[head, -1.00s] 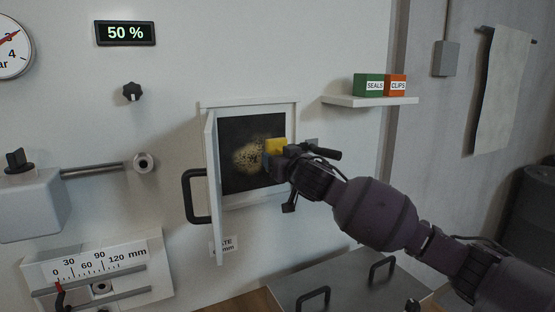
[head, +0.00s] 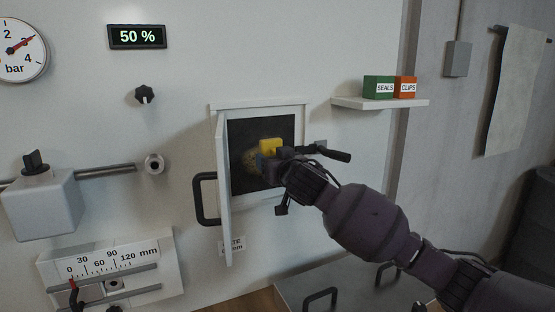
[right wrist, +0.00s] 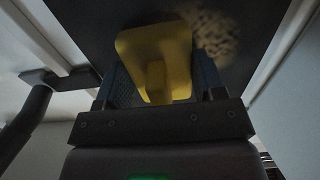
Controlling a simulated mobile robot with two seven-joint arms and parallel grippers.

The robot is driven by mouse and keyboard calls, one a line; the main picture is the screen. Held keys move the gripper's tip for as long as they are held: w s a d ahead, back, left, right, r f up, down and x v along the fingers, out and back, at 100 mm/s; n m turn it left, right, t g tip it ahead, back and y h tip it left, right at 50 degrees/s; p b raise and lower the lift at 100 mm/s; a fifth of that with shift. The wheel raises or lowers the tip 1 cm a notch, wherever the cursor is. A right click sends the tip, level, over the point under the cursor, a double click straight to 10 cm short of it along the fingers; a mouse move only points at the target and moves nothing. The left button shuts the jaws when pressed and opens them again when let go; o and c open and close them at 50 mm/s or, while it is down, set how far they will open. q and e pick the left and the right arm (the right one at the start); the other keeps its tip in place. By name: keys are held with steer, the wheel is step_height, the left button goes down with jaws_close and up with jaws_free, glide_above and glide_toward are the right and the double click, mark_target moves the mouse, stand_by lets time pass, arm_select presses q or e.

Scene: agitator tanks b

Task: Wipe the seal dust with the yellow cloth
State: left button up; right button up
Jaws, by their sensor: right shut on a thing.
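The yellow cloth (head: 270,147) is held in my right gripper (head: 268,160), in front of the dark panel inside the open wall hatch. In the right wrist view the cloth (right wrist: 157,55) sits between the fingers of my right gripper (right wrist: 160,90), against or very near the dark panel. The seal dust (head: 249,162) is a tan speckled patch on that panel, partly hidden by the cloth and gripper. In the right wrist view the dust (right wrist: 212,38) shows to the right of the cloth. My left gripper is not in view.
The hatch door (head: 223,190) stands open on the left with a black handle (head: 204,200). The hatch frame (head: 258,104) surrounds the opening closely. A shelf (head: 380,103) with a green box (head: 378,87) and an orange box (head: 405,87) is to the right.

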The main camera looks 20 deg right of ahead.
mark_target(253, 152)
steer(key=shift+s+a+p, duration=0.1)
steer(key=shift+a+p, duration=0.25)
steer(key=shift+a, duration=3.3)
steer(key=shift+r+p, duration=0.75)
steer(key=shift+r, duration=0.15)
steer(key=shift+d+p, duration=0.35)
steer(key=shift+d, duration=1.05)
steer(key=shift+d+f+p, duration=0.1)
steer(key=shift+d+p, duration=0.35)
steer(key=shift+d, duration=1.95)
steer(key=shift+w+d, duration=0.15)
steer(key=shift+d, duration=0.85)
steer(key=shift+w+d, duration=0.1)
steer(key=shift+d, duration=0.85)
steer(key=shift+s, duration=0.15)
